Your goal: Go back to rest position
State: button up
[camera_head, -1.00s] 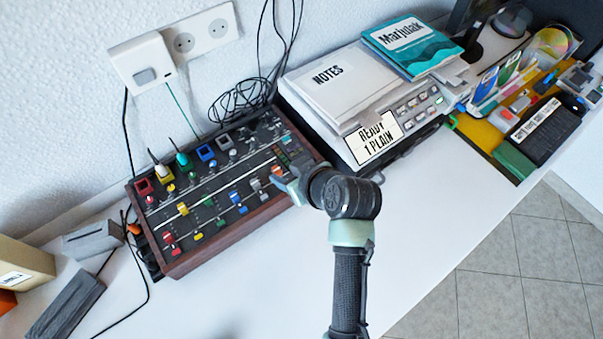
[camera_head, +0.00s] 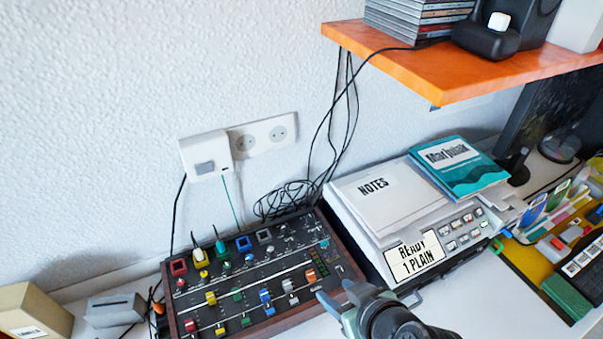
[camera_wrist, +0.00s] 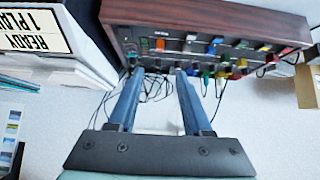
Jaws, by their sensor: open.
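My gripper (camera_head: 340,303) shows at the bottom of the head view, just in front of the right end of the mixer (camera_head: 262,275). In the wrist view my gripper (camera_wrist: 155,80) has its two blue-grey fingers apart with nothing between them. The mixer (camera_wrist: 205,25) lies beyond the fingertips there, with its wooden side panel and coloured knobs and sliders in view. I cannot tell if the fingertips touch it. Most of my arm is below the head view's edge.
A printer (camera_head: 440,245) with a NOTES pad (camera_head: 378,190) and a teal book (camera_head: 458,167) stands right of the mixer. An orange shelf (camera_head: 450,72) holding disc cases (camera_head: 415,20) juts out above. Loose cables (camera_head: 285,200) hang at the wall. Small boxes (camera_head: 35,312) stand at lower left.

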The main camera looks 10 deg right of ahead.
jog(key=w+a+r+t+h+p, duration=0.1)
jog(key=w+r+t, duration=0.2)
jog(key=r, duration=0.7)
jog(key=w+a+r+t+h+p, duration=0.15)
jog(key=w+r, duration=0.25)
jog(key=r, duration=0.6)
jog(key=w+a+r+t, duration=0.2)
jog(key=w+r+t, duration=0.15)
jog(key=r, duration=0.65)
jog(key=s+a+r+t+p, duration=0.1)
jog(key=s+a+r+t, duration=0.2)
jog(key=r, duration=0.7)
jog(key=s+a+r+m+t+p, duration=0.1)
jog(key=s+a+r+t, duration=0.2)
jog(key=r, duration=0.7)
jog(key=s+a+r+m+t+p, duration=0.1)
jog(key=s+a+r+t, duration=0.2)
jog(key=s+r, duration=0.3)
notch_tip(320, 180, up, 5)
jog(key=shift+a+f+t+y, duration=0.2)
jog(key=shift+t+y, duration=0.15)
jog(key=shift+t, duration=0.45)
